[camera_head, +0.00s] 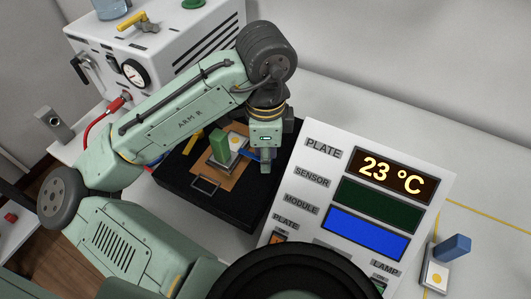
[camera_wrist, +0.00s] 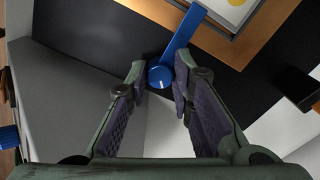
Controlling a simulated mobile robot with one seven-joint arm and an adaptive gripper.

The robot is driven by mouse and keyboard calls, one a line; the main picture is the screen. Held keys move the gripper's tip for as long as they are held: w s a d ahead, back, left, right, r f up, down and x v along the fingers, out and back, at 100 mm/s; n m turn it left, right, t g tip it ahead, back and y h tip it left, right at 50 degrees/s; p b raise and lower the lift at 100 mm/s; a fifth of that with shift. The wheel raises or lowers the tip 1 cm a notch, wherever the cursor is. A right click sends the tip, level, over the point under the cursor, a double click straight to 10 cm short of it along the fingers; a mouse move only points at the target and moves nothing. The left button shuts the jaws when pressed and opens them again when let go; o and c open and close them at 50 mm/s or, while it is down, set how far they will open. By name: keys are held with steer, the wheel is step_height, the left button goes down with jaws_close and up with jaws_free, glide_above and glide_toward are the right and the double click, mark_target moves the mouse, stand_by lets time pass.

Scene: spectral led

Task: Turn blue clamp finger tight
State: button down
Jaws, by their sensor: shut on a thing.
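The blue clamp (camera_wrist: 184,32) shows in the wrist view as a flat bar ending in a round knob (camera_wrist: 160,77) with a white mark. The bar reaches up and right over the edge of an orange-brown framed plate (camera_wrist: 243,45). My gripper (camera_wrist: 160,80) has its fingers on both sides of the knob and is shut on the clamp. In the head view, my gripper (camera_head: 266,165) points down at the right side of the black base (camera_head: 220,208). A bit of the blue clamp (camera_head: 251,155) shows beside it; the rest is hidden.
A green block (camera_head: 219,143) stands on the plate (camera_head: 233,178), with a yellow clamp (camera_head: 192,142) at its left. The display panel (camera_head: 318,180) reading 23 °C stands close on the right. A white instrument (camera_head: 160,60) with a gauge is behind. A blue block (camera_head: 453,246) sits far right.

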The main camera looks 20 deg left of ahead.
steer(key=c, duration=1.4)
jaws_free()
step_height(320, 180, up, 12)
